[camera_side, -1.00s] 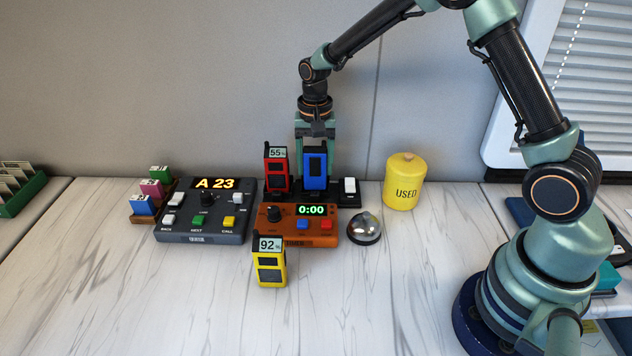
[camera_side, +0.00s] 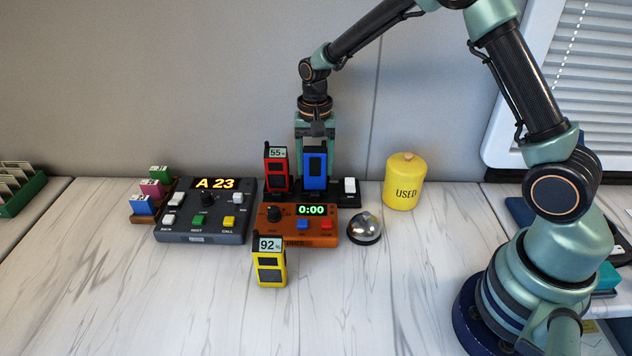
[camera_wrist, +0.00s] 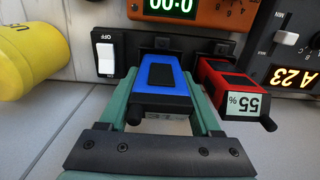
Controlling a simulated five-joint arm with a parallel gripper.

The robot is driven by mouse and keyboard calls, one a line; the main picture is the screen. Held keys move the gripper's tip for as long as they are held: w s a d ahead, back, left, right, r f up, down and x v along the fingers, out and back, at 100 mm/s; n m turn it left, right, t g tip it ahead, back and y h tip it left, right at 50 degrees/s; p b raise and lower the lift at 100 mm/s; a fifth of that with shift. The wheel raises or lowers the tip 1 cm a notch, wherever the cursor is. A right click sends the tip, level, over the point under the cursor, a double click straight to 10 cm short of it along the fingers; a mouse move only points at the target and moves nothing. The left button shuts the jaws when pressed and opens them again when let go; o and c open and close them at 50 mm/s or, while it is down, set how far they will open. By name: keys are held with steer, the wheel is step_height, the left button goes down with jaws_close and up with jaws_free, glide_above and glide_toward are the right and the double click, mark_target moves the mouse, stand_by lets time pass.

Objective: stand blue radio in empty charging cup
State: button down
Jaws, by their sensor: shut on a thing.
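The blue radio (camera_side: 316,170) stands upright at the black charging base (camera_side: 345,199), to the right of the red radio (camera_side: 277,170), which reads 55%. My gripper (camera_side: 316,150) comes down from above and is shut on the blue radio. In the wrist view the blue radio (camera_wrist: 165,85) lies between my two green fingers, its lower end at the black base (camera_wrist: 130,45). The fingers and the radio hide the cup, so I cannot tell if the radio rests on its floor. The yellow radio (camera_side: 268,263), reading 92%, stands on the table in front.
An orange timer (camera_side: 300,229) sits just in front of the base. A dark console (camera_side: 204,212) is to the left. A silver bell (camera_side: 364,228) and a yellow USED canister (camera_side: 404,182) are to the right. A white switch (camera_side: 349,186) is on the base's right end.

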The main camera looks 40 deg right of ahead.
steer(key=shift+f, duration=0.6)
steer(key=shift+c, duration=1.8)
jaws_free()
steer(key=shift+r, duration=5.5)
steer(key=s+r+n+t, duration=0.2)
steer(key=s+r+n, duration=0.2)
steer(key=s, duration=0.5)
steer(key=s+r+n+t, duration=0.3)
steer(key=s+r+n, duration=0.1)
steer(key=s, duration=0.5)
steer(key=shift+r+n+t, duration=0.2)
steer(key=shift+n+t, duration=0.1)
steer(key=shift+n, duration=0.2)
